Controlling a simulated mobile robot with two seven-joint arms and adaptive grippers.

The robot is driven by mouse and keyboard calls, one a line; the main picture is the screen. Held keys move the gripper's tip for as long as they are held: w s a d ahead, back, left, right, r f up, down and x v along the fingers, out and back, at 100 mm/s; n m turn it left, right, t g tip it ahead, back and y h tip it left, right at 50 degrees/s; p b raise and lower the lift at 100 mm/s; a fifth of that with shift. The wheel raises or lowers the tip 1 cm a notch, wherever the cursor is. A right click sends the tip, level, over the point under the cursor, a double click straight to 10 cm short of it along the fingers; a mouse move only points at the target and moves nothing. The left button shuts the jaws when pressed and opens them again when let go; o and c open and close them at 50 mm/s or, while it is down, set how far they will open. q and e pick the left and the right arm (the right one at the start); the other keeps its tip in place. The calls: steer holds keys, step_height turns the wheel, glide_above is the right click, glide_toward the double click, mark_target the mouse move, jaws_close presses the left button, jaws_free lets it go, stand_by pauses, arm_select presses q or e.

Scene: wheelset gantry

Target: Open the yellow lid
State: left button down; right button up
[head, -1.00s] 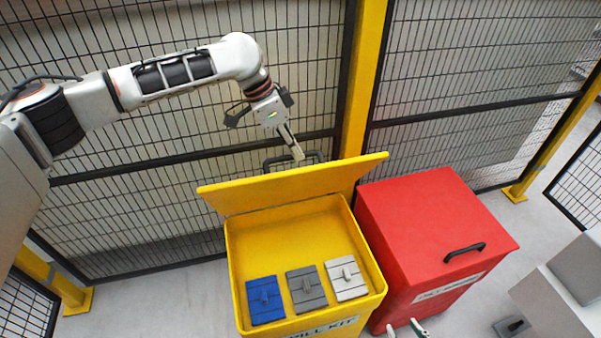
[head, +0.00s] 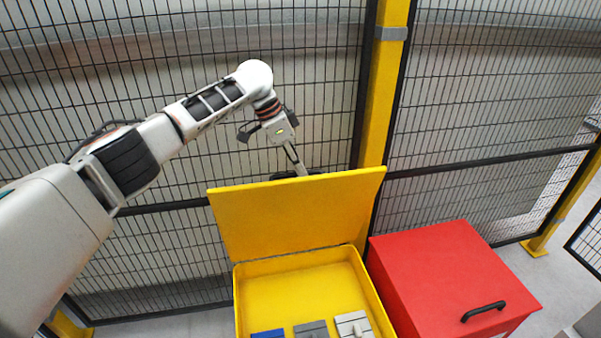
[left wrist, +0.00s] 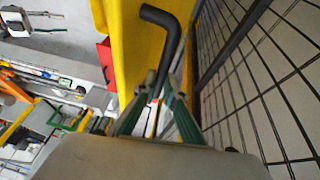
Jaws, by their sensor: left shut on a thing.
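The yellow lid (head: 298,215) stands raised, close to upright, at the back of the yellow bin (head: 238,300), and the bin's inside shows. My left gripper (head: 301,171) is at the lid's top edge, partly hidden behind it. In the left wrist view, my left gripper's fingers (left wrist: 155,102) are closed on the black handle (left wrist: 172,38) of the lid (left wrist: 133,45). Most of the handle is hidden behind the lid in the head view. My right gripper is not in view.
Blue, grey and white pieces, among them the white one (head: 353,325), lie in the bin. A red bin (head: 450,270) with a closed lid and black handle stands to the right. A mesh fence (head: 480,90) and yellow post (head: 383,90) are close behind the lid.

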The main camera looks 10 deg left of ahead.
arm_select(q)
steer(key=shift+w+a+f, duration=0.3)
steer(key=shift+a+f, duration=0.05)
steer(key=shift+f, duration=0.1)
steer(key=c, duration=2.1)
jaws_free()
steer(key=shift+w, duration=0.15)
steer(key=v, duration=1.2)
steer(key=shift+w+d+r, duration=0.1)
steer(key=shift+r, duration=0.05)
